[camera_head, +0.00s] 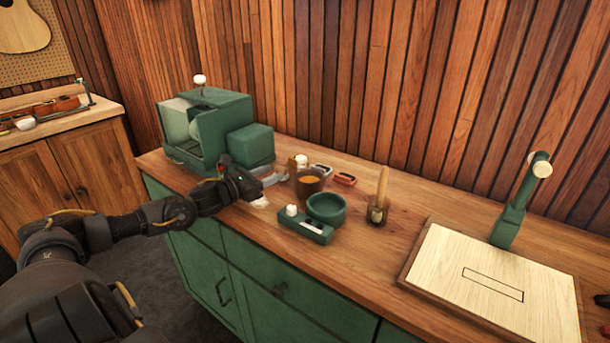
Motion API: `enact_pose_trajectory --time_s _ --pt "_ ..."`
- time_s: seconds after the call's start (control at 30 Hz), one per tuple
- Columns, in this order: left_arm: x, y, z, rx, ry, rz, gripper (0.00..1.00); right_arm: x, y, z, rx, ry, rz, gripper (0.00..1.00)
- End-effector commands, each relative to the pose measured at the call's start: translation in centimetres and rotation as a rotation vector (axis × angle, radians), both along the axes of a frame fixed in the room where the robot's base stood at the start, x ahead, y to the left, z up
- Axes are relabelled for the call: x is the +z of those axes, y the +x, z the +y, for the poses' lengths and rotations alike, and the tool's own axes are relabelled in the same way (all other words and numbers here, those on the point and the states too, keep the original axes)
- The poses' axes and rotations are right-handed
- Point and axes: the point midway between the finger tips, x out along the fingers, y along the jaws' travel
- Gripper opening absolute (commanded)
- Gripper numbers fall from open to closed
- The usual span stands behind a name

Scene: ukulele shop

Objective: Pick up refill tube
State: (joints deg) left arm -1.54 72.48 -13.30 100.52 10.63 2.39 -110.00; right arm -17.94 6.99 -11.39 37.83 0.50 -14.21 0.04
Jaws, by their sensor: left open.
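My left gripper (268,190) reaches in from the left over the green cabinet's wooden top. Its jaws are open, with nothing seen between them. I cannot tell for sure which thing is the refill tube. A small tan piece with a white top (299,161) stands beyond the gripper, partly hidden behind a dark cup with orange contents (309,182). A small whitish patch or piece (260,202) lies just under the fingers, too small to make out. My right gripper is not in view.
A green machine (214,130) stands behind the gripper. Right of it are a green weighing device with a round bowl (325,208), a brush in a holder (379,198), small red-rimmed pieces (344,179), a pale board (490,290) and a green lever stand (518,205). Bare wood lies between brush and board.

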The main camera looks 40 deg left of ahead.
Motion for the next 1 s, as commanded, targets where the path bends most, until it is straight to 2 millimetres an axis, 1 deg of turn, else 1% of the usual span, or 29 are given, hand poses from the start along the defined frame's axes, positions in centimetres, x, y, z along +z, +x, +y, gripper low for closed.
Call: enact_pose_trajectory --time_s 0.03,0.07,0.23,0.33,0.43,0.57,0.73,0.87,1.0 --pt "-0.9 -0.1 0.1 0.001 0.0 0.001 0.43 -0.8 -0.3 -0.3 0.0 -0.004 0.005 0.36" --pt "-1.0 -0.2 0.2 0.003 0.0 0.002 0.43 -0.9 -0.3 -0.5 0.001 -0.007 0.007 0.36" --pt "-0.8 -0.5 0.6 0.01 0.0 0.001 0.43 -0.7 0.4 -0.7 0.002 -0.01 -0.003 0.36" --pt "-0.7 -0.2 0.8 0.016 -0.001 -0.002 0.43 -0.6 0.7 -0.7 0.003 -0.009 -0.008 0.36" --pt "-0.7 0.7 0.7 0.02 -0.002 -0.003 0.43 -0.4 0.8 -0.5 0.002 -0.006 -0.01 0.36" --pt "-0.6 2.3 0.1 0.015 -0.003 -0.003 0.43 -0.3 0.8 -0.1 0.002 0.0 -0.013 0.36" --pt "-0.6 4.2 -0.2 0.015 -0.003 -0.003 0.43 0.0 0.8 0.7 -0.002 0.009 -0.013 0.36" --pt "-0.7 4.8 -0.5 0.012 -0.001 0.0 0.43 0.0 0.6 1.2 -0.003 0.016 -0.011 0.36" --pt "-0.8 5.0 -0.6 0.011 -0.001 0.002 0.43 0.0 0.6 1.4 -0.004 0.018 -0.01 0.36"
